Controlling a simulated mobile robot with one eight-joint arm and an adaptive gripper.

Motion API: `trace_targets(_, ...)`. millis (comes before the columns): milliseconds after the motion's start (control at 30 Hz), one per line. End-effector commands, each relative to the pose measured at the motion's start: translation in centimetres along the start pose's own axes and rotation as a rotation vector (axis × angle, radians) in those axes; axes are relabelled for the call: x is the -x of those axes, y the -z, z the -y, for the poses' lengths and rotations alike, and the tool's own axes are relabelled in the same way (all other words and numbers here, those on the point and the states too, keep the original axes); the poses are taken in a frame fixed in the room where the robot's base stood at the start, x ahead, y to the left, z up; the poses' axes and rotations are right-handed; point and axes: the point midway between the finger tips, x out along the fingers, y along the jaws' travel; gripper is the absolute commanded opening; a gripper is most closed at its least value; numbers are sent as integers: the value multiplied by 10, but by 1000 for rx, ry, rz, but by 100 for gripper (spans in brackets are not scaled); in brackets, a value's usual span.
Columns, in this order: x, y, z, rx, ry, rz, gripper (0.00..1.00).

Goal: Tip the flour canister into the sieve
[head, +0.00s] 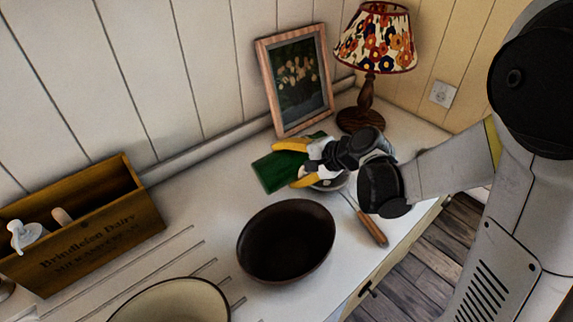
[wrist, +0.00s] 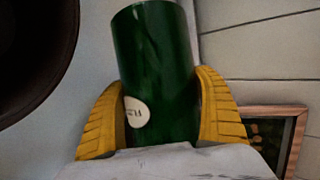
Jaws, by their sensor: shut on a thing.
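My gripper (head: 290,162) is shut on the green flour canister (head: 277,172), with yellow fingers on either side of it. In the head view the canister lies over toward the left, over the back of the worktop; its open end cannot be made out. In the wrist view the canister (wrist: 155,65) stands out between the fingers (wrist: 163,112), with a round cream label low on its side.
A dark brown bowl (head: 327,241) stands in front of my gripper, and a cream bowl (head: 222,305) at the bottom edge. A wooden crate (head: 148,219) is at left. A framed picture (head: 265,82) and flowered lamp (head: 367,95) stand behind. The worktop (head: 190,205) is bare between crate and bowl.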

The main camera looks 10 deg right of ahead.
Motion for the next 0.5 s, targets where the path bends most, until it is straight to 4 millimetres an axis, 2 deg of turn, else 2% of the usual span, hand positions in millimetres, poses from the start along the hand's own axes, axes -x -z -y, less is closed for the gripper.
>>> trace_targets(500,-3,4,-5,-72,32,58,38)
